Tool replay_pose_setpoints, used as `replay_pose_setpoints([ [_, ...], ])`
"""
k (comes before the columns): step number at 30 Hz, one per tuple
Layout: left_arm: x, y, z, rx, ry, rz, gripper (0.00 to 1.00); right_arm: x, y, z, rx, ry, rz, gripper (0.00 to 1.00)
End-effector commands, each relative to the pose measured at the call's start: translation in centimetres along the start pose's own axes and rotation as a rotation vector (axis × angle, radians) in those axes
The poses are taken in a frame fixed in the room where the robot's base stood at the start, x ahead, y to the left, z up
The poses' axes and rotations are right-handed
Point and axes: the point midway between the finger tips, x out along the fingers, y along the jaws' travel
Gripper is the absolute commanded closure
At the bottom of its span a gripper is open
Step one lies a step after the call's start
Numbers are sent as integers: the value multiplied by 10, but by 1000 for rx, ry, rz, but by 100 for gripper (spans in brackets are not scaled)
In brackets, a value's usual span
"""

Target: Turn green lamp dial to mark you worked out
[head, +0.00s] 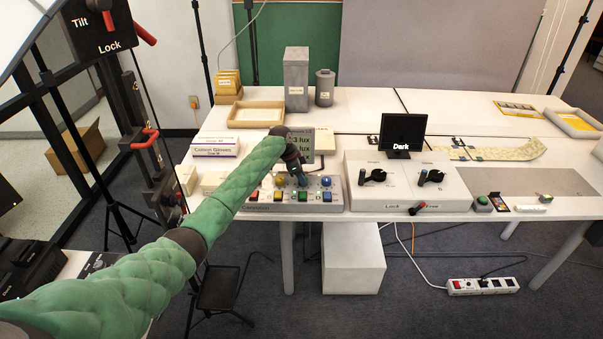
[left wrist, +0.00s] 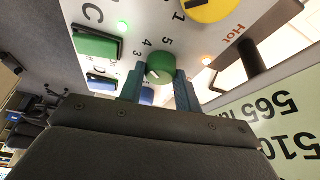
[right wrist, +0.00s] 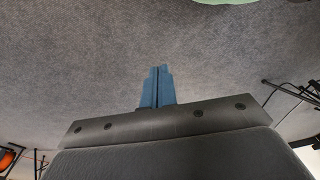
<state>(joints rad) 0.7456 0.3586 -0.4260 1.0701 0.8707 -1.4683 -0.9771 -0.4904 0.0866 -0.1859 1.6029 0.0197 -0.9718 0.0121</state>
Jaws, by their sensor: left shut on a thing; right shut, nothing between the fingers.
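The green lamp dial (left wrist: 160,68) shows in the left wrist view between the fingers of my left gripper (left wrist: 158,85), which is shut on it. The dial has a pale pointer line; I cannot tell exactly which mark it points to. The numbers 3, 4 and 5 are printed beside it, upside down here. In the head view my left gripper (head: 299,178) is over the grey lamp panel (head: 290,207) and hides the green dial. My right gripper (right wrist: 158,86) is shut and empty over grey carpet.
A yellow dial (left wrist: 210,8) and a partly hidden blue dial (left wrist: 147,96) flank the green one. A green button (left wrist: 97,46) sits close by. A lux readout (left wrist: 275,135) stands near the gripper. A control box (head: 408,188) is right of the panel.

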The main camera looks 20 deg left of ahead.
Motion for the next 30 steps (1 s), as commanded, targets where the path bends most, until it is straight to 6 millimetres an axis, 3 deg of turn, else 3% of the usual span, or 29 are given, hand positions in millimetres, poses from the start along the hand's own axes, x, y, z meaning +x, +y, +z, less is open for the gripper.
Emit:
replay_pose_setpoints([
  [15,-3,3,-3,-413,1,-173,90,70,22,35,-20,38,30,100],
  [30,-1,2,-2,-590,1,-247,90,95,33,56,-30,59,41,100],
])
